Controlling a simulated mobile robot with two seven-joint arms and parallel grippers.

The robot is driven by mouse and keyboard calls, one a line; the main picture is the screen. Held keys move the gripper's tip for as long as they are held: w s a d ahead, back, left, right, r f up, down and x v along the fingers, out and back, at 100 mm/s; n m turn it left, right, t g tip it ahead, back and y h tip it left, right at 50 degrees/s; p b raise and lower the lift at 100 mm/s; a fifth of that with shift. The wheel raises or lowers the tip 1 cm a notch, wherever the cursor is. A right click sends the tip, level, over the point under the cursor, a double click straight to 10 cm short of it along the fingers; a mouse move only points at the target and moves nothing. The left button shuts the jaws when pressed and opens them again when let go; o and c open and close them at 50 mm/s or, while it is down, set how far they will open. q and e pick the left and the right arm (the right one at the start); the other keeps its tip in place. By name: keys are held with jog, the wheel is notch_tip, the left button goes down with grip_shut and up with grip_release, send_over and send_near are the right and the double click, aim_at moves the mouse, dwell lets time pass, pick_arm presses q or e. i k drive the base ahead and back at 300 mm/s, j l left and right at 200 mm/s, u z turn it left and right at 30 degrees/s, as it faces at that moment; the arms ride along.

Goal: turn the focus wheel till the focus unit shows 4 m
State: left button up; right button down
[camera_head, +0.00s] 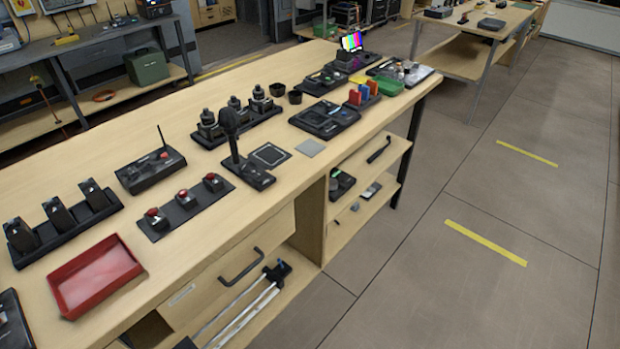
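I cannot make out for sure which device is the focus unit, and no wheel or reading of 4 m is legible. A dark box with an antenna (151,171) stands on the wooden bench, left of the middle. A flat black unit (325,119) lies farther along the bench. Another dark device (12,325) is cut off at the lower left edge. Neither of my grippers is in view.
On the bench (190,250) stand a red tray (95,275), a strip with red-topped items (184,206), a black microphone-like stand (240,160) and a green box (388,85). Open shelves and a drawer lie below. The floor (420,290) at right is clear.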

aim_at(333, 183)
jog(key=i+l+u, duration=0.15)
jog(key=l+u, duration=0.2)
jog(key=i+l+u, duration=0.1)
jog(key=l+u, duration=0.2)
jog(key=i+l+u, duration=0.15)
jog(key=l, duration=0.35)
jog(key=l+u, duration=0.15)
jog(key=l, duration=0.3)
jog(key=i+l+u, duration=0.1)
jog(key=l, duration=1.3)
jog(key=i+l, duration=0.1)
jog(key=l, duration=1.3)
jog(key=j+u, duration=0.05)
